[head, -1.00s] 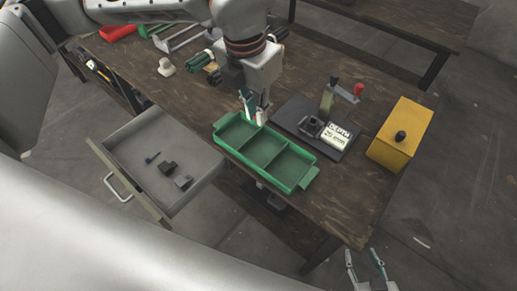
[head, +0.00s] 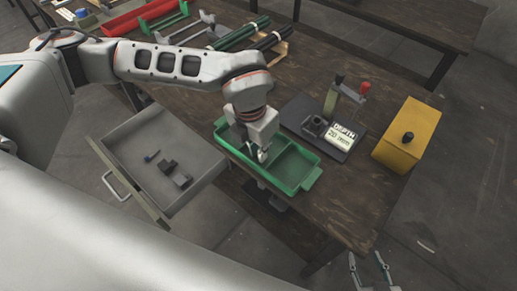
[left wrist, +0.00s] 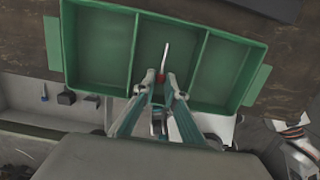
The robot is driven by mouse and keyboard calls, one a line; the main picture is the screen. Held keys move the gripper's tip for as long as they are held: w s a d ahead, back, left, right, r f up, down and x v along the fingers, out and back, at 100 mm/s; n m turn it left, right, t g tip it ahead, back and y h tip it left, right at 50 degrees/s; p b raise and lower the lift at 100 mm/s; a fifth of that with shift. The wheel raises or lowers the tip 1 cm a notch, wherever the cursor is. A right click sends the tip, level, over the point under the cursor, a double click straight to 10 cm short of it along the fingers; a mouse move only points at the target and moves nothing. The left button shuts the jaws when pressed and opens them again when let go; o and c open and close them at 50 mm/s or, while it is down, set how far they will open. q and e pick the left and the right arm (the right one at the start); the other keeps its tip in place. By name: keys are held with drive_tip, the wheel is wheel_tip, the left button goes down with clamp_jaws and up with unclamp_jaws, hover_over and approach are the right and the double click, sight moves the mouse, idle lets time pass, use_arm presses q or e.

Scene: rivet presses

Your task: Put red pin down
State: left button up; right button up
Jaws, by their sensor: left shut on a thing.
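My left gripper (head: 262,156) is low over the green tray (head: 312,180), and its fingers (left wrist: 161,78) are shut on the red pin. In the left wrist view the pin shows a red part (left wrist: 160,77) between the fingertips and a thin pale shank (left wrist: 166,56) pointing away over the middle compartment. I cannot tell whether the pin touches the tray floor. The tray (left wrist: 258,88) has three compartments, and the outer two look empty in the left wrist view. My right gripper (head: 368,264) is open and empty at the bottom of the head view.
An open grey drawer (head: 135,160) with several small dark parts lies left of the tray. A press (head: 335,110) with a red knob and a yellow box (head: 407,135) stand to the right. A red tray (head: 125,22) and dark green rods (head: 245,35) lie at the back.

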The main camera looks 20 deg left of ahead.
use_arm(q)
drive_tip(key=shift+f, duration=0.1)
drive_tip(key=o, duration=0.7)
drive_tip(key=r, duration=0.4)
drive_tip(key=s+r+p, duration=0.1)
drive_tip(key=r, duration=0.7)
drive_tip(key=shift+s+a+r, duration=0.15)
drive_tip(key=shift+s+a, duration=0.1)
drive_tip(key=shift+s, duration=0.05)
